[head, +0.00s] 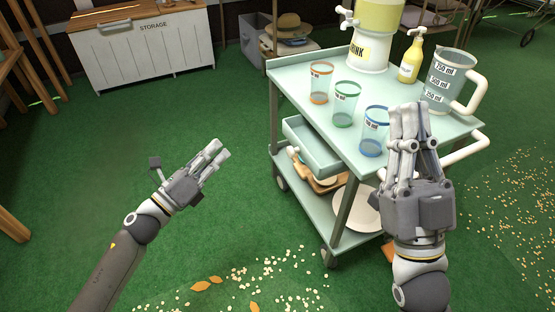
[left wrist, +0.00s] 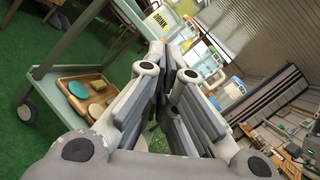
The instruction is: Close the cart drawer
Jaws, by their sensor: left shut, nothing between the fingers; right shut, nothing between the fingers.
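The mint-green cart (head: 300,72) stands right of centre in the head view. Its drawer (head: 303,151) sticks out on the left side below the top, so it is open. My left gripper (head: 219,153) is shut and empty, left of the drawer and apart from it, fingers angled up and right. In the left wrist view its shut fingers (left wrist: 168,50) fill the middle. My right gripper (head: 407,108) is shut and empty, pointing up in front of the cart's right part, hiding some of the top. Whether it touches the cart cannot be told.
The cart top carries three glasses (head: 346,105), a measuring jug (head: 446,82), a yellow bottle (head: 411,60) and a drink dispenser (head: 370,50). A wooden tray (head: 322,184) and a white plate (head: 358,208) are on the lower shelf. A storage chest (head: 145,50) stands behind. Green floor left of the cart is clear.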

